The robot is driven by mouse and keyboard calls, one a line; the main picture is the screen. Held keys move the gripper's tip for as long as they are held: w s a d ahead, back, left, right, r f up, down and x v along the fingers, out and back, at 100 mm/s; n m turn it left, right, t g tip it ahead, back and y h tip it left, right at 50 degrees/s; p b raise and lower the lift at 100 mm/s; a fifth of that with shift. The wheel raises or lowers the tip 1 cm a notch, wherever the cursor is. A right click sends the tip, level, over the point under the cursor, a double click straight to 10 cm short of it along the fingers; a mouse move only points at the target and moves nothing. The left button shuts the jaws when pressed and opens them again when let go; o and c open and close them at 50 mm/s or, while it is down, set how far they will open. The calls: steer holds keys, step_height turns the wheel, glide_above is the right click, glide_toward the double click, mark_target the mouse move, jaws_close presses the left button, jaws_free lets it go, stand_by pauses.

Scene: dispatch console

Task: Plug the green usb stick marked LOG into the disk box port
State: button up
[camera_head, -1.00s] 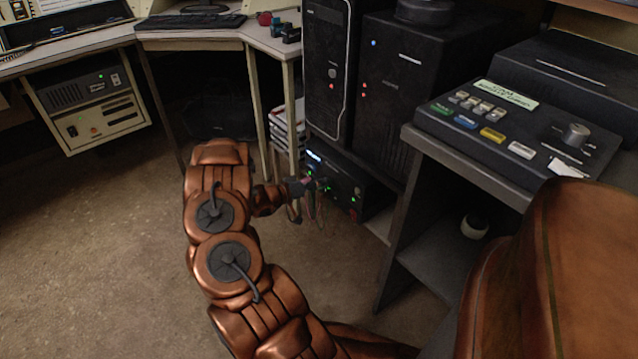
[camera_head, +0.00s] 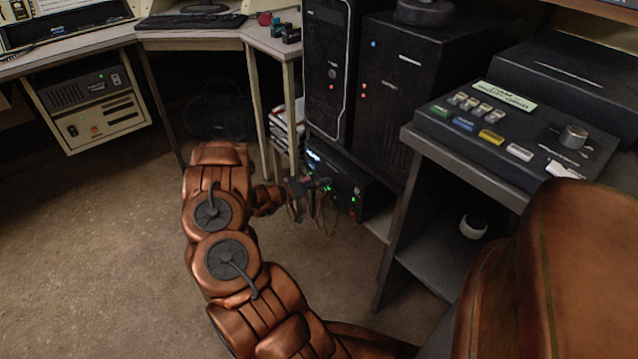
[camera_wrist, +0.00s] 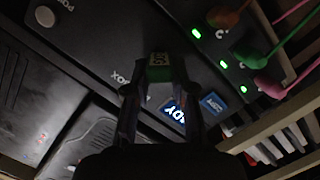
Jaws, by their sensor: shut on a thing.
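My gripper (camera_wrist: 159,84) reaches up from the bottom of the wrist view, its two fingers shut on the small green stick (camera_wrist: 158,73). A pale label with dark letters shows on the stick. The stick is against or just in front of the dark face of the disk box (camera_wrist: 100,40); I cannot tell whether its tip is in a port, as the stick and fingers hide that spot. In the head view my gripper (camera_head: 308,187) is at the front of the low black box (camera_head: 350,180) under the towers, and the stick is too small to make out.
Pink, orange and green cables (camera_wrist: 275,85) plug in beside green lights on the right of the panel. A lit READY display (camera_wrist: 174,113) and a blue COPY piece (camera_wrist: 213,103) are close to the right finger. A grey shelf unit (camera_head: 400,220) stands to the right.

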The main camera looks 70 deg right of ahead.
steer(key=shift+s+d, duration=0.1)
steer(key=shift+c, duration=0.4)
steer(key=o, duration=1)
steer(key=v, duration=1.2)
